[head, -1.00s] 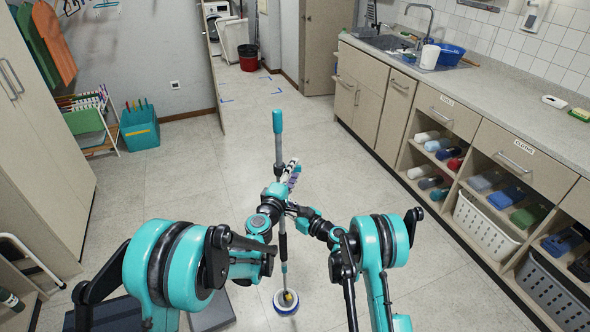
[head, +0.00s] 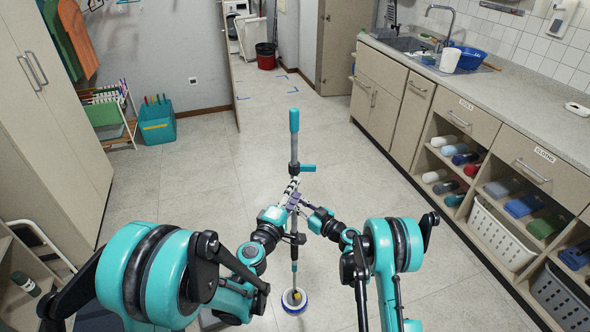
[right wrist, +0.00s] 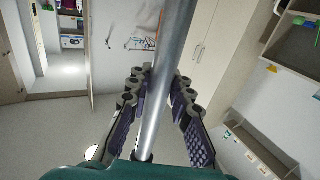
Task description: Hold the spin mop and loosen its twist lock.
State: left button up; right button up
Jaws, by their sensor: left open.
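The spin mop stands nearly upright in the head view, with a teal top grip (head: 294,121), a grey pole and a round blue-and-white mop head (head: 293,300) on the floor. A teal piece (head: 307,168) sticks out to the right of the pole; I cannot tell whether it is the twist lock. My left gripper (head: 292,187) is open at the pole, its fingers beside it. My right gripper (head: 298,204) is at the pole close below.
A long counter (head: 480,90) with drawers and cubbies runs along the right. Tall cabinets (head: 50,110) stand at the left. A teal bin (head: 157,122) and a drying rack (head: 108,110) stand by the back wall. The floor around the mop is clear.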

jog(key=o, duration=0.4)
jog(key=v, duration=0.7)
pick_arm(q)
jog(key=s+a+r+m+g, duration=0.3)
jog(key=s+r+m+g, duration=0.1)
jog(key=s+m, duration=0.55)
pick_arm(e)
jog(key=s+d+r+m+g+h, duration=0.1)
jog(key=s+r+m+g+h, duration=0.3)
jog(key=s+r, duration=0.8)
pick_arm(q)
jog(key=s+a+f+m+g+y, duration=0.2)
jog(key=s+a+f+y, duration=0.1)
jog(key=s+a, duration=0.4)
jog(key=s+a+f+m+g+y, duration=0.1)
jog(key=s+a+f+g+y, duration=0.2)
jog(key=s+a, duration=0.5)
jog(key=s+y, duration=0.1)
jog(key=s, duration=0.3)
jog(key=shift+s+m, duration=0.15)
jog(key=shift+m, duration=0.2)
pick_arm(e)
jog(key=s+d+m+g+h, duration=0.1)
jog(key=s+d+h, duration=0.3)
jog(key=s, duration=0.7)
jog(key=s+d+r+m+h, duration=0.1)
jog(key=s+d+m+h, duration=0.3)
jog(key=s+d, duration=0.4)
jog(key=s, duration=0.4)
jog(key=shift+g+h, duration=0.4)
